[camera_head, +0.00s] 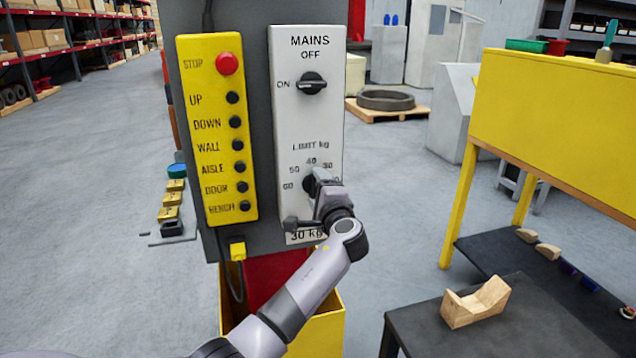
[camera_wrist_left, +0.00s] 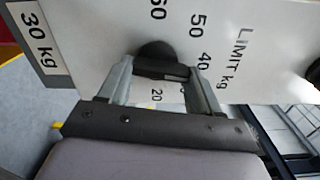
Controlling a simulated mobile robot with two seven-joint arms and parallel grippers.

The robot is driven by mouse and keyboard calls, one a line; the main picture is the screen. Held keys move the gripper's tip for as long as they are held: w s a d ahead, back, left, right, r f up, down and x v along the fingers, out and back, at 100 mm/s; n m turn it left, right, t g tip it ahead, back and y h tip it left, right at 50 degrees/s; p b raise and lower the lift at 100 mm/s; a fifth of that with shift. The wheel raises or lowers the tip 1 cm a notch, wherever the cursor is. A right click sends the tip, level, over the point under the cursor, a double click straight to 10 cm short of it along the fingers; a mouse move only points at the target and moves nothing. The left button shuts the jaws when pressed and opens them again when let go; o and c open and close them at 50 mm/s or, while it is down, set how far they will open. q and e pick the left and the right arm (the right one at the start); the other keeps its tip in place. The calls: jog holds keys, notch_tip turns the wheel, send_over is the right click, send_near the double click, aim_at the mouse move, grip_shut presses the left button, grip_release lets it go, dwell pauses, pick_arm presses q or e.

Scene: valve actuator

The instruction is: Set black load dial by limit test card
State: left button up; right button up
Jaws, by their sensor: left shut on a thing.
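The black load dial (camera_wrist_left: 155,62) sits on the white panel under "LIMIT kg", with a scale that shows 60, 50, 40 and 20 in the left wrist view. My left gripper (camera_wrist_left: 160,78) is shut on the dial, a finger at each side. The mark on the dial points to the right in that view, roughly between 40 and 20; the exact setting is unclear. In the head view my left gripper (camera_head: 318,186) covers most of the dial. The limit test card (camera_head: 306,237) reads "30 kg" at the bottom of the panel, partly behind my gripper. My right gripper is not visible.
Above the dial is the black mains switch (camera_head: 311,83). A yellow button panel (camera_head: 217,130) with a red stop button (camera_head: 227,63) is to the left. A yellow bin (camera_head: 331,325) stands below. A dark table (camera_head: 490,335) with a wooden block (camera_head: 475,304) is at right.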

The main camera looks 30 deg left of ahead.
pick_arm(q)
jog(key=shift+f+m, duration=0.15)
jog(key=shift+m, duration=1.6)
jog(key=shift+f+m, duration=0.15)
jog(key=shift+m, duration=1.6)
jog(key=o, duration=1.1)
jog(key=shift+c, duration=0.2)
jog(key=shift+d, duration=0.1)
jog(key=v, duration=0.7)
